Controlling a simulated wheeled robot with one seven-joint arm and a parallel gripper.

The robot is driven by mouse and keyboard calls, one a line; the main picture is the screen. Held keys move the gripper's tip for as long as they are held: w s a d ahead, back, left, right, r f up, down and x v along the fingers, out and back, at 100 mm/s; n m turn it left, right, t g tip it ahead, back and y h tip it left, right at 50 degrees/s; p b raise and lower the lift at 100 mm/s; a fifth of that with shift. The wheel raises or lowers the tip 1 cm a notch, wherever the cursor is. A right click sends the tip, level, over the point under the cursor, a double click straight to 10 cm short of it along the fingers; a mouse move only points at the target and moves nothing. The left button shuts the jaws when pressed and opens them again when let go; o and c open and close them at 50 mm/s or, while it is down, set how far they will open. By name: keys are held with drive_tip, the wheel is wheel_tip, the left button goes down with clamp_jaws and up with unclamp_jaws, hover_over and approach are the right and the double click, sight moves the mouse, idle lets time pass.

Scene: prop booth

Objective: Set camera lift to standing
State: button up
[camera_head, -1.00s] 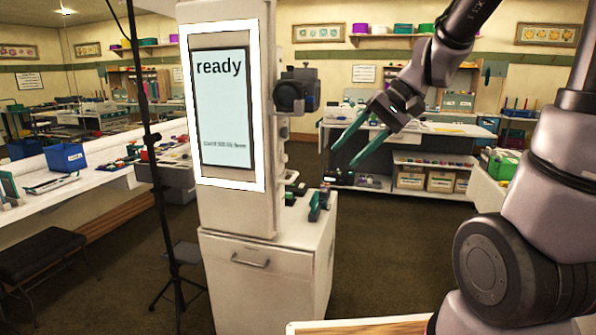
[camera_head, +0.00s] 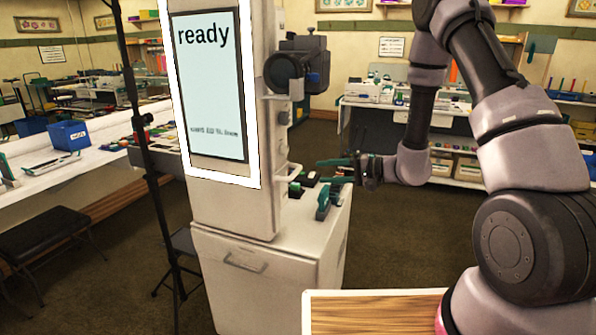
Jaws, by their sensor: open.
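The photo booth column (camera_head: 232,205) stands left of centre, with a lit screen (camera_head: 212,85) reading "ready". A black camera (camera_head: 298,65) is mounted on the column's right side, near the top of the view. Below it, a pale bracket with a small handle (camera_head: 288,168) shows on the same side. I cannot read any height marks on the lift. My gripper (camera_head: 322,170) is open, with teal fingers pointing left toward the column's side, well below the camera. It looks empty. Whether a finger touches the handle cannot be told.
Small dark and teal items (camera_head: 325,203) lie on the white cabinet (camera_head: 275,250) below my gripper. A black stand pole (camera_head: 138,120) rises left of the column. A wooden tabletop (camera_head: 375,312) is at the bottom front. Dark floor is open to the right of the cabinet.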

sight(298, 173)
drive_tip(key=x, duration=1)
drive_tip(key=shift+s+a, duration=0.1)
clamp_jaws()
idle(1.1)
